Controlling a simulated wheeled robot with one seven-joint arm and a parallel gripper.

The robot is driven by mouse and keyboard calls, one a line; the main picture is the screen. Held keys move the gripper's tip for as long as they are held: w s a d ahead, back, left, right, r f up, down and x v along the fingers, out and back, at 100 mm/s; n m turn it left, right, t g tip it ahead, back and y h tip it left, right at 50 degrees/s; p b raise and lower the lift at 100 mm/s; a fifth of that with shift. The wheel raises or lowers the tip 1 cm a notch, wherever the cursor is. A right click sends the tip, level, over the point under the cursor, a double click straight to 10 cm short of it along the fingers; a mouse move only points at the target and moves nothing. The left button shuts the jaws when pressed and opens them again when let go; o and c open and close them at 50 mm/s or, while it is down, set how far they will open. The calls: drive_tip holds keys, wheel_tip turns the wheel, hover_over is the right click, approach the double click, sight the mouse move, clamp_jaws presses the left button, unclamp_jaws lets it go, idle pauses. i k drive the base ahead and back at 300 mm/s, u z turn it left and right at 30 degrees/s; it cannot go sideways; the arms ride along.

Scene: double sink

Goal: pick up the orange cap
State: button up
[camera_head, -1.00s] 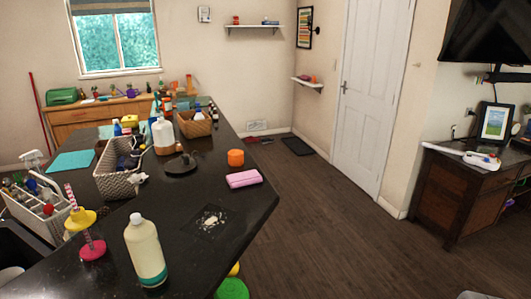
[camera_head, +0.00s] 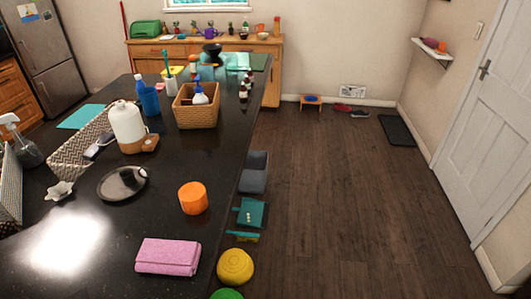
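The orange cap (camera_head: 193,198) is a short, plain orange cylinder. It stands on the black countertop (camera_head: 75,274) near its right edge, in the middle of the head view. Nothing touches or covers the cap. My gripper is not in view.
A white jug (camera_head: 126,126), a wicker basket (camera_head: 196,108) and a woven grey basket (camera_head: 75,150) stand farther back on the counter. Beside the counter's right edge are a yellow round object (camera_head: 235,266) and a teal item (camera_head: 250,212). The wooden floor (camera_head: 340,210) to the right is clear.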

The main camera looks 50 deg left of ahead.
sight(192, 197)
drive_tip(key=i, duration=0.95)
drive_tip(key=u, duration=3)
